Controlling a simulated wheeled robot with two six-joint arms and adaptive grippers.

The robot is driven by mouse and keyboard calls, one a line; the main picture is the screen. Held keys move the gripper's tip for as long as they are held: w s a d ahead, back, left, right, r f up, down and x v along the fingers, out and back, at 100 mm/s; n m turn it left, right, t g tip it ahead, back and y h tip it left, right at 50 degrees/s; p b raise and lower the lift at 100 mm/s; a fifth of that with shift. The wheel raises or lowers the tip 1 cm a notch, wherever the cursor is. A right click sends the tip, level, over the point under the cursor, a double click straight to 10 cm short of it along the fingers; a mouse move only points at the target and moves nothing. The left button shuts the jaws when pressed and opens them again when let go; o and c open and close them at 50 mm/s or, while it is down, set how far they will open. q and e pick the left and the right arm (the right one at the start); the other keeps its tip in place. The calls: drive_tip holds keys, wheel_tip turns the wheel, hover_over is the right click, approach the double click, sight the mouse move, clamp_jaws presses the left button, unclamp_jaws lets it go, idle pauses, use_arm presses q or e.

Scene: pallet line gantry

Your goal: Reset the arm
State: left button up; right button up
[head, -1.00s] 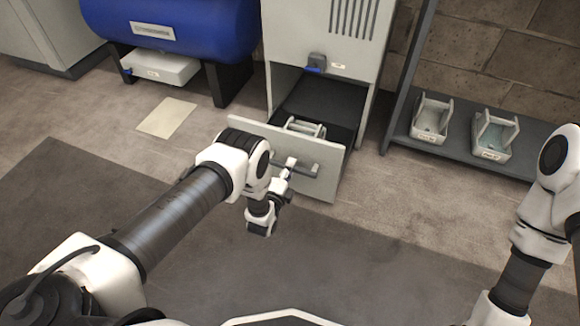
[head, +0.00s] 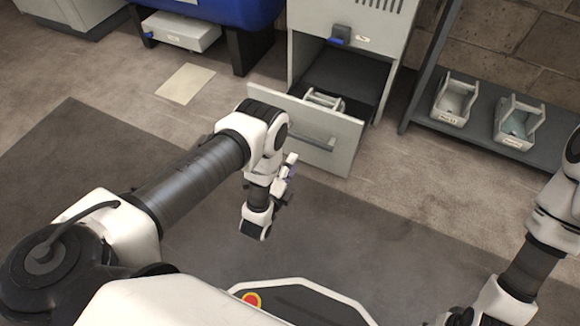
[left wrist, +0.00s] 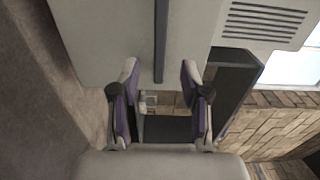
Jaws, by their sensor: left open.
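My left gripper (head: 286,181) is open and empty in front of the cabinet's pulled-out drawer (head: 338,148). In the head view it shows below and left of the drawer's bar handle (head: 312,138), apart from it. In the left wrist view my left gripper (left wrist: 160,92) has its two fingers spread, with nothing between them; the drawer front (left wrist: 110,40) and its dark handle (left wrist: 160,40) lie beyond the fingertips. My left arm (head: 195,180) is bent, with its wrist hanging down. My right arm (head: 545,235) shows at the right edge; its gripper is not visible.
The grey cabinet (head: 360,22) has its drawer open with a light carrier (head: 324,100) inside. A shelf (head: 485,130) at right bears two carriers (head: 455,100) (head: 519,122). A blue tank (head: 215,10) stands at back left. The floor mat (head: 90,150) is clear.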

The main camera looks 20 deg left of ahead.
use_arm(q)
drive_tip(key=shift+s, duration=0.6)
